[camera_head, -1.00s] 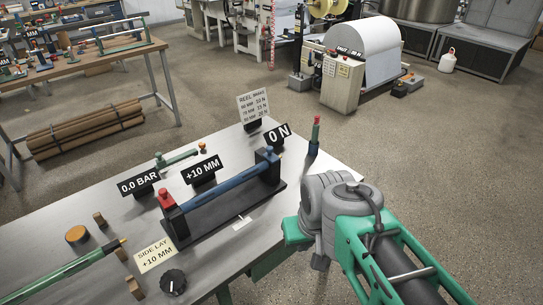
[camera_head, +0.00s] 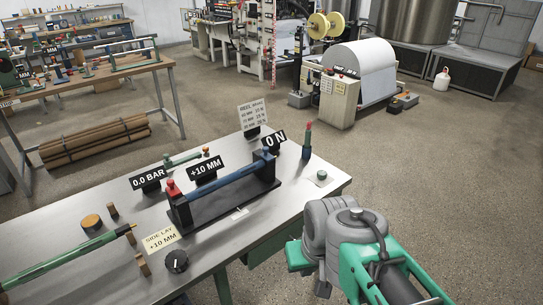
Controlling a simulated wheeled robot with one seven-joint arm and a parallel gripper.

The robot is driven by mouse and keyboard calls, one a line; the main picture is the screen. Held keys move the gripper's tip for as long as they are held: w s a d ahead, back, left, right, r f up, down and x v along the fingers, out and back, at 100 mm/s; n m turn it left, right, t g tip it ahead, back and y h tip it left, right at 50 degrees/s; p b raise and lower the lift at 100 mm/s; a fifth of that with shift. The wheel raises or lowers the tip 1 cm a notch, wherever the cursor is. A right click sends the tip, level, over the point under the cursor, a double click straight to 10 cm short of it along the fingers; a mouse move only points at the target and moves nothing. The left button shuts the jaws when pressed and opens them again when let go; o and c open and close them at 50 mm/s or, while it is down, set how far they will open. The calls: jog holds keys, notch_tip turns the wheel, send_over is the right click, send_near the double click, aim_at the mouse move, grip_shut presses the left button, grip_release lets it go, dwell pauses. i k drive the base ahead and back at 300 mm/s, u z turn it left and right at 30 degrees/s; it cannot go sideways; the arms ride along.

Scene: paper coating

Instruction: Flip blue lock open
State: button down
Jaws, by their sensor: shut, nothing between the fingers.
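A dark fixture (camera_head: 225,211) stands on the grey worktable (camera_head: 95,262). A blue bar (camera_head: 222,186) runs between its two end posts. A small blue piece, which looks like the blue lock (camera_head: 267,153), sits on top of the right post; its exact position, open or closed, is too small to tell. A red piece (camera_head: 172,188) sits on the left post. My green and grey arm shows at the lower right, beside the table and apart from the fixture. The fingers of my gripper are out of view.
Signs (camera_head: 203,167) stand behind the fixture. An upright green pin with a red top (camera_head: 308,140) and a small round piece (camera_head: 321,175) are near the right edge. A black knob (camera_head: 176,261) and a green rod (camera_head: 65,260) lie at the front left.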

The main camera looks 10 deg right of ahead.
aim_at(267, 157)
jog(key=u, duration=0.95)
jog(key=i, duration=0.6)
